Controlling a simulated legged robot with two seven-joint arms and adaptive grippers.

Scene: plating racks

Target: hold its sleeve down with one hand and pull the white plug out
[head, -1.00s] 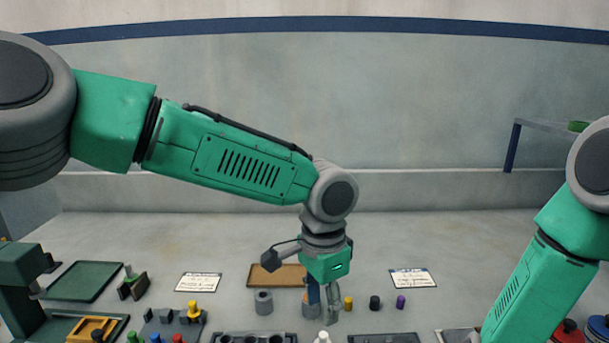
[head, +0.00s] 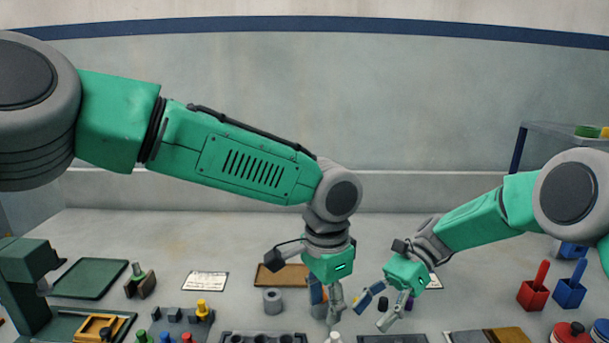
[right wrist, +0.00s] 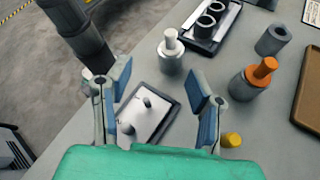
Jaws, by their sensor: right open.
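The white plug (right wrist: 170,42) stands upright in its grey sleeve (right wrist: 171,63) in the right wrist view. In the head view only the plug's top (head: 335,338) shows, at the bottom edge. My left gripper (head: 327,302) points down above the table, behind the white plug in the picture. Its fingers overlap, so I cannot tell whether it grips anything. My right gripper (head: 376,310) is open and empty, to the right of the left one. In the right wrist view its open fingers (right wrist: 160,100) are apart from the white plug and its sleeve.
An orange plug (right wrist: 264,68) stands in another grey sleeve, with an empty-looking sleeve (right wrist: 273,40) nearby. A yellow plug (right wrist: 231,140) is close to my right finger. A rack (right wrist: 233,22) with sleeves and a tray (right wrist: 160,127) with small pegs flank the white plug.

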